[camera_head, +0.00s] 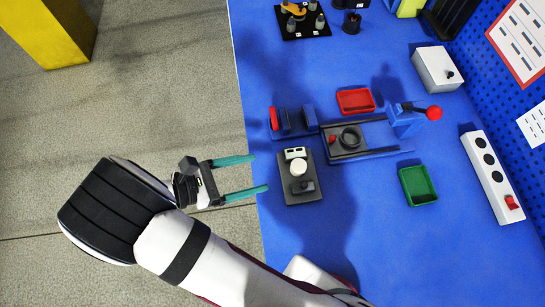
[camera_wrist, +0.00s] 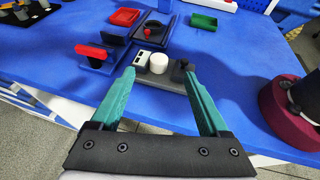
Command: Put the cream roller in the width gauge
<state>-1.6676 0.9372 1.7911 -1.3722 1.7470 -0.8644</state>
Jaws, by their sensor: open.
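The cream roller (camera_head: 298,167) stands upright on a dark plate (camera_head: 287,181), between a white block (camera_head: 294,153) and a dark block (camera_head: 303,186). The roller also shows in the wrist view (camera_wrist: 158,63), beyond my fingertips. A blue fixture with two upright dark plates (camera_head: 291,121) and a red part stands behind it; it looks like the width gauge, but I cannot be sure. My gripper (camera_head: 260,172) is open and empty, with its teal fingers at the table's left edge, pointing toward the roller and apart from it.
A railed fixture (camera_head: 369,154) with a dark ring and a red-knobbed blue lever (camera_head: 405,121) stands to the right. A red tray (camera_head: 356,100), a green tray (camera_head: 419,185), a white box (camera_head: 437,70) and a switch strip (camera_head: 492,178) lie around.

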